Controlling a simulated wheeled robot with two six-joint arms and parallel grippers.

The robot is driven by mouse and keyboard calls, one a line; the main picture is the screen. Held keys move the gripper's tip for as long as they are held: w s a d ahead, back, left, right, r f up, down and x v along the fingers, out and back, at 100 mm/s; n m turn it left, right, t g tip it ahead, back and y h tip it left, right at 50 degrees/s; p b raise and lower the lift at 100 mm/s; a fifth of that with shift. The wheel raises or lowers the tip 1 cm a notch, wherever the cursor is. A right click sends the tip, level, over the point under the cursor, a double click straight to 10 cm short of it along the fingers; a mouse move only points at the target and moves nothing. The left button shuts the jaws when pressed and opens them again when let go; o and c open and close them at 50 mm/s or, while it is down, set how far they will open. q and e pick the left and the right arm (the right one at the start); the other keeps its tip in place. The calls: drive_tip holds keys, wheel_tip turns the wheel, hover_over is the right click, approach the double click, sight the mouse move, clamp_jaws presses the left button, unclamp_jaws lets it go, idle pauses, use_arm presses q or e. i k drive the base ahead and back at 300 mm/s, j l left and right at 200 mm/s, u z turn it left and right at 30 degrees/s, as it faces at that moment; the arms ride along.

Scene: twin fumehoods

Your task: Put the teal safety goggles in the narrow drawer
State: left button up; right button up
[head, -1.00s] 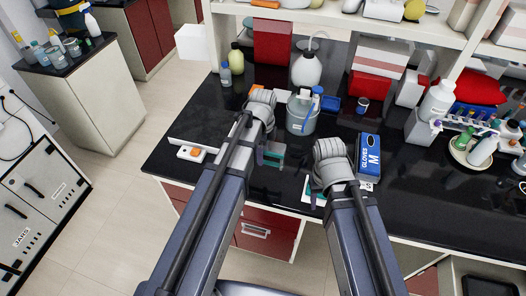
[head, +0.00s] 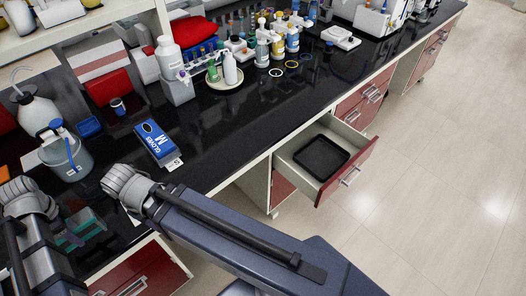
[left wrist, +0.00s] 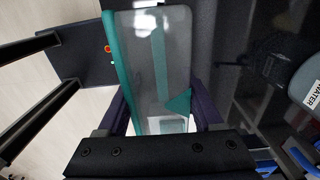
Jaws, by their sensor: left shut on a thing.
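The teal safety goggles (left wrist: 152,65), with a clear lens and teal frame, fill the space between the fingers of my left gripper (left wrist: 160,110) in the left wrist view. In the head view the goggles (head: 88,228) and my left gripper (head: 72,238) are at the lower left, over the bench's front part. My left gripper is shut on the goggles. An open red-fronted drawer (head: 345,180) stands out from the bench at the right, well away from the goggles. My right arm crosses the lower middle; its fingers are hidden behind its wrist.
A black tray (head: 321,157) lies in the open drawer. A blue glove box (head: 157,141) and a grey bucket (head: 66,158) stand near my grippers. A plate with bottles (head: 224,84) and a bottle row are farther right. The floor (head: 430,190) before the drawer is clear.

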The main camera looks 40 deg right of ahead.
sight(321, 159)
drive_tip(key=k+l, duration=0.2)
drive_tip(key=l, duration=0.15)
drive_tip(key=k+l+z, duration=0.1)
drive_tip(key=l, duration=0.3)
drive_tip(key=k+l+z, duration=0.1)
drive_tip(key=k+l, duration=0.4)
drive_tip(key=l, duration=0.3)
drive_tip(key=k+l+z, duration=0.1)
drive_tip(key=l, duration=0.25)
drive_tip(key=i+l, duration=0.1)
drive_tip(key=l, duration=0.35)
drive_tip(key=l+z, duration=0.15)
drive_tip(key=l, duration=0.3)
drive_tip(key=i+l, duration=0.15)
drive_tip(key=l, duration=0.25)
drive_tip(key=i+l+z, duration=0.1)
drive_tip(key=l, duration=0.35)
drive_tip(key=i+l, duration=0.15)
